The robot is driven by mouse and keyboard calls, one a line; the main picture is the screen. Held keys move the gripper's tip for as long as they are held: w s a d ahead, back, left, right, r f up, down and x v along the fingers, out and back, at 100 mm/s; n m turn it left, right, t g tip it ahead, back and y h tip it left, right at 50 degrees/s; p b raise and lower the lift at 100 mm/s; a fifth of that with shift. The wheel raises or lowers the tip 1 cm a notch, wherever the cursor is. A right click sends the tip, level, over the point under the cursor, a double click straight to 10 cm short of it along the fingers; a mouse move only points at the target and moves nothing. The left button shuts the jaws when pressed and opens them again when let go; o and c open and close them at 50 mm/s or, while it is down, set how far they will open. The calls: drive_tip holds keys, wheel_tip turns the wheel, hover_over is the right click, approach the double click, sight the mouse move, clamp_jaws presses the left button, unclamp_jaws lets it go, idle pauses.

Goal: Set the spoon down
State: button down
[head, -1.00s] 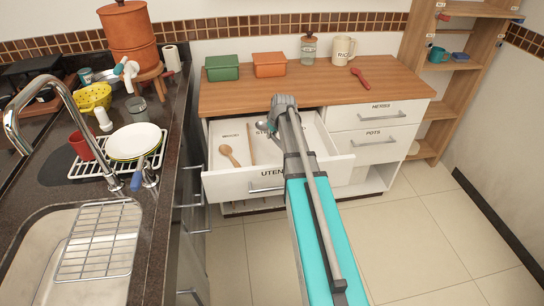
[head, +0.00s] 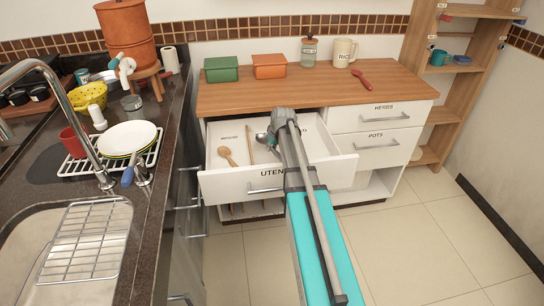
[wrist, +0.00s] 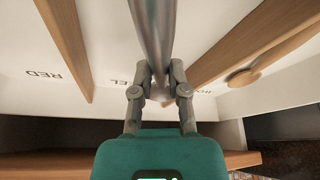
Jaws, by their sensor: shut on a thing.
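My gripper (head: 280,122) is shut on a steel spoon (wrist: 153,30), whose shiny handle runs between the fingers (wrist: 158,75) in the wrist view. In the head view a silver rounded end (head: 263,138) shows beside the gripper, over the open drawer (head: 262,184). The spoon is above the middle compartment, whose label is partly covered and reads like "STEEL" in the wrist view. I cannot tell whether the spoon touches the drawer floor. A wooden spoon (head: 226,155) lies in the left compartment, marked for wood. A red spoon (head: 362,79) lies on the countertop.
Wooden dividers (head: 249,145) split the drawer; another divider (wrist: 68,45) borders the compartment labelled "RED" in the wrist view. Green (head: 221,69) and orange (head: 269,66) boxes, a glass jar (head: 309,53) and a mug (head: 343,53) stand at the counter's back.

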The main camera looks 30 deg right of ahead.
sight(272, 159)
drive_tip(key=shift+f+b, duration=1.9)
drive_tip(key=shift+f, duration=0.1)
drive_tip(key=c, duration=0.6)
unclamp_jaws()
drive_tip(key=shift+c, duration=0.2)
drive_tip(key=p+v, duration=0.2)
drive_tip(key=v, duration=0.1)
drive_tip(key=shift+w+a+p, duration=0.1)
drive_tip(key=shift+p, duration=0.25)
drive_tip(key=p+v, duration=0.8)
drive_tip(key=v, duration=0.1)
